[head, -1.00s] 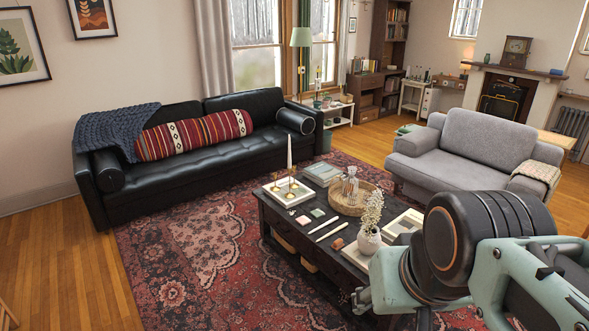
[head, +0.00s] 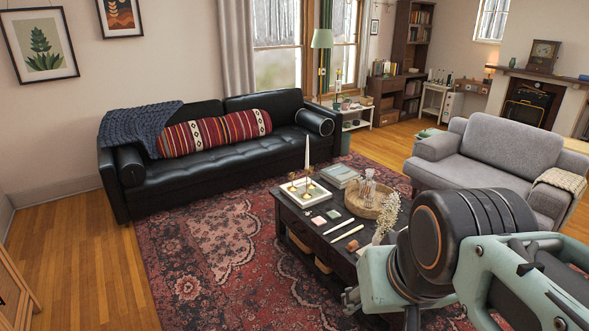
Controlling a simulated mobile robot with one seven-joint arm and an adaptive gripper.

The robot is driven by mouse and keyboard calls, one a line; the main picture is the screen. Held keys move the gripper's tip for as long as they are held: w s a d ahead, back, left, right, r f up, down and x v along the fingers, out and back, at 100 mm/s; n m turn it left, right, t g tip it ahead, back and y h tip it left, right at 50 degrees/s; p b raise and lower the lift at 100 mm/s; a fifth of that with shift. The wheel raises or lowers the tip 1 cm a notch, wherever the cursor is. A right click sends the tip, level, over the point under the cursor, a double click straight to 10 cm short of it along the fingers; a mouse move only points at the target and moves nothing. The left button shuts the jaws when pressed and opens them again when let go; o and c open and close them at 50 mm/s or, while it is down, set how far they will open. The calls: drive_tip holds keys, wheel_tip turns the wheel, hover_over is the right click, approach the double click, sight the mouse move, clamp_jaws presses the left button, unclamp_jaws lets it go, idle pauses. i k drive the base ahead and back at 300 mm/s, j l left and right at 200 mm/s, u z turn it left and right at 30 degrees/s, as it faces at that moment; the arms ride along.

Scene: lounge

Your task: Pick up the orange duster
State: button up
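A small orange-brown block (head: 352,246), which looks like the duster, lies on the dark coffee table (head: 291,222) near its front right part. It is beside two pale sticks (head: 338,227) and is too small to make out in detail. My arm comes in from the lower right and covers the table's right end. The block shows just left of my arm, apart from it in the picture. My gripper's fingertips do not show; they are hidden behind my arm or below the frame.
The table also holds a candle tray (head: 306,191), a wicker tray (head: 363,207) with glassware, books (head: 340,176) and dried flowers (head: 388,215). A black sofa (head: 220,160) stands behind, a grey armchair (head: 500,150) at right. The patterned rug (head: 205,255) left of the table is clear.

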sight(352, 245)
drive_tip(key=i+z, duration=0.15)
drive_tip(key=i, duration=0.7)
drive_tip(key=i+z, duration=0.15)
drive_tip(key=i, duration=0.7)
drive_tip(key=i+j+z, duration=0.15)
drive_tip(key=i, duration=0.65)
